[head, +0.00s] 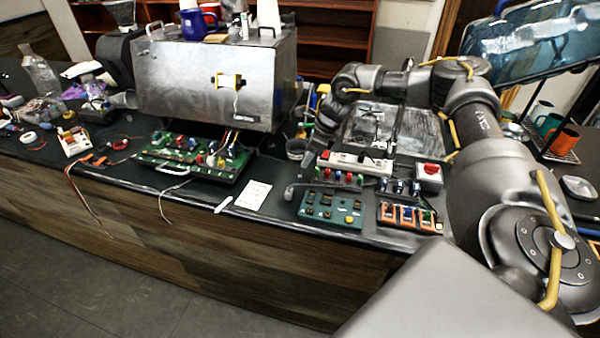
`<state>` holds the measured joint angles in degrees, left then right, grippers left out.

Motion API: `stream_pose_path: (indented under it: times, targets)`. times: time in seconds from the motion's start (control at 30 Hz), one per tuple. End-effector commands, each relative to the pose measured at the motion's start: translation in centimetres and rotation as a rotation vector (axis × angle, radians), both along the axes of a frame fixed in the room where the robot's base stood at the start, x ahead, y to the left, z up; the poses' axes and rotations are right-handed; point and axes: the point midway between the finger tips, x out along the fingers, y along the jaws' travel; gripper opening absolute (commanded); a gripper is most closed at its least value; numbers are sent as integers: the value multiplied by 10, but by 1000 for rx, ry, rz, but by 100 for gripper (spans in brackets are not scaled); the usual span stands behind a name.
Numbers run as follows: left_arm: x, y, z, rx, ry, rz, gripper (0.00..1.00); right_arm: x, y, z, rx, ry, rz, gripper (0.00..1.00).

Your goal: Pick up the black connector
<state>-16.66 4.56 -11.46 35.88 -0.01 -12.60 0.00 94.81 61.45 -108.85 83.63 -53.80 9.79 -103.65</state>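My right arm comes in from the right, bends over the back of the counter and turns down at its wrist. My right gripper (323,136) is small and dark beside the white strip (355,163); its fingers blend into the clutter, so I cannot tell whether they are open or shut. Small black parts sit on the white strip and on the green panel (330,209); I cannot tell which one is the black connector. My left gripper is out of view.
A steel brewer box (200,90) stands behind an open green circuit board (190,155). A red-button box (429,175) and an orange-framed module (408,216) sit at right. A white card (253,196) lies near the front edge. Loose wires hang over that edge.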

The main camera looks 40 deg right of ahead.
Motion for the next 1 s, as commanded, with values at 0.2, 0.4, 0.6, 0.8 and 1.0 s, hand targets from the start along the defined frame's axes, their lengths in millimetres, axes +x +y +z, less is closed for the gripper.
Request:
stream_pose_path:
  times: [0.2,0.4,0.6,0.8,1.0]
  targets:
    - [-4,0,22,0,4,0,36,7,10,-24,-2,6,3,40]
    - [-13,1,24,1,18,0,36,13,14,-44,-1,3,0,40]
    - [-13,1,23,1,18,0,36,14,14,-46,-1,1,0,40]
    - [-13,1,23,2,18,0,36,14,14,-46,-1,1,0,19]
    - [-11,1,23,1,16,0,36,14,14,-46,-1,1,0,0]
